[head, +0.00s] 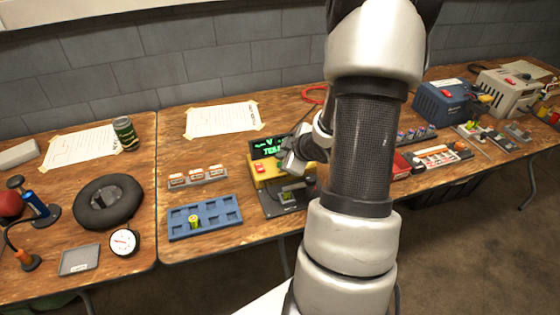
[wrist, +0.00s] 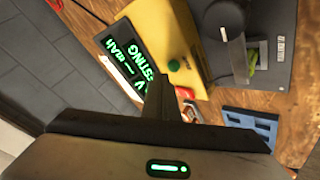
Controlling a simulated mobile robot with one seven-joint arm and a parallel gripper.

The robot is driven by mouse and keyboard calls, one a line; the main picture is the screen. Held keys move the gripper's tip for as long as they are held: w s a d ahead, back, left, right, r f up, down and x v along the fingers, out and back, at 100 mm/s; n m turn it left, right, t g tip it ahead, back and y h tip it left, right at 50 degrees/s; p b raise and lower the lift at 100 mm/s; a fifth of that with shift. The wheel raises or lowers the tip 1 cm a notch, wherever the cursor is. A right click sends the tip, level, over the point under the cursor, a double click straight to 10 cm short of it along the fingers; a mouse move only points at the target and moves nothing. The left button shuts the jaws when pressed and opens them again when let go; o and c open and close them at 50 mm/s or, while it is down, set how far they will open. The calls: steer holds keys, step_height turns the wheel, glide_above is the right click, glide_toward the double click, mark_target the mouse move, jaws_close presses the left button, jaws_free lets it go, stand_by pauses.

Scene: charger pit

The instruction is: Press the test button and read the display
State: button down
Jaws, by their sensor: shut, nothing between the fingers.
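The yellow tester (head: 258,180) stands on the middle table, partly hidden behind my gripper; its yellow top fills much of the wrist view (wrist: 185,40). Its black display (wrist: 125,58) is lit with green text, tilted in the wrist view: "TESTING" and a "V" line can be made out, the rest is unclear. A small green button (wrist: 173,65) is on the yellow top. A red part (wrist: 184,93) shows beside my finger. My gripper (wrist: 160,80) is shut and empty, its tip close to the green button; I cannot tell if they touch.
A dark plate (head: 284,203) with a green item lies in front of the tester. A blue tray (head: 205,218) holding a cell and a row of small blocks (head: 198,177) are to the left. A taped paper (head: 223,120) lies behind. Chargers (head: 443,103) stand at right.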

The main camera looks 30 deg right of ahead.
step_height(320, 180, up, 5)
steer(key=p, duration=0.4)
steer(key=shift+p, duration=0.35)
stand_by(0.7)
